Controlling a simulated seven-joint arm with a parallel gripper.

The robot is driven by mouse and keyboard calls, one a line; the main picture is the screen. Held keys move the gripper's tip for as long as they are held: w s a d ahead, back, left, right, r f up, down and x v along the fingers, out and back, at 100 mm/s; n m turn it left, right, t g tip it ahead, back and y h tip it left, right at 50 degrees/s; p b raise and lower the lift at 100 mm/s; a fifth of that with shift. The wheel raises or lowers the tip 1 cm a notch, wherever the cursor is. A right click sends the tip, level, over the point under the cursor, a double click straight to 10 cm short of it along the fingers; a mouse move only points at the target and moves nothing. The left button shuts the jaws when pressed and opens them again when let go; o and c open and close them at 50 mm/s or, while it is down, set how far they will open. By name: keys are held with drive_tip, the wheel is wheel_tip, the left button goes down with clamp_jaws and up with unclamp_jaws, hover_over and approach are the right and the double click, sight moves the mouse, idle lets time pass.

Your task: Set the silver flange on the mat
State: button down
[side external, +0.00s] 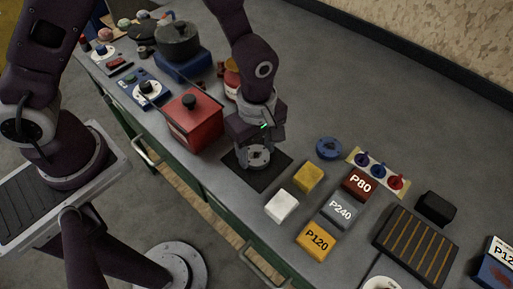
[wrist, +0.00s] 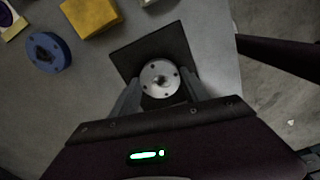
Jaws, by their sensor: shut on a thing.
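The silver flange (side external: 258,157) is a round metal disc with a raised hub and bolt holes. It also shows in the wrist view (wrist: 159,79), between the two fingers. My gripper (side external: 254,150) is shut on the flange, over the black mat (side external: 270,178). In the wrist view the dark mat (wrist: 176,38) reaches out past the flange on the far side. I cannot tell whether the flange touches the mat or hangs just above it.
A red box with a black knob (side external: 192,122) stands close left of my gripper. A white block (side external: 281,206), a yellow block (side external: 309,177) and a blue flange (side external: 328,148) lie to the right. Labelled sanding blocks (side external: 340,211) sit farther right. Bare grey bench surrounds the mat.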

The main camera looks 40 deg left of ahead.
sight(256, 154)
drive_tip(key=shift+f, duration=0.1)
drive_tip(key=c, duration=0.6)
unclamp_jaws()
drive_tip(key=shift+o, duration=0.2)
drive_tip(key=s+a+r+m+t+h, duration=0.1)
drive_tip(key=a+r+m, duration=0.15)
drive_tip(key=r, duration=0.75)
drive_tip(key=s+a+r+m, duration=0.1)
drive_tip(key=a+r+m, duration=0.15)
drive_tip(key=r, duration=0.75)
drive_tip(key=s+a+r+m+t+y, duration=0.1)
drive_tip(key=s+a+r+m+t, duration=0.3)
drive_tip(key=s+a+m, duration=0.5)
wheel_tip(256, 154, up, 2)
drive_tip(key=s+m, duration=0.1)
drive_tip(key=s, duration=0.2)
drive_tip(key=shift+a+m+t, duration=0.3)
drive_tip(key=shift+a+m, duration=0.1)
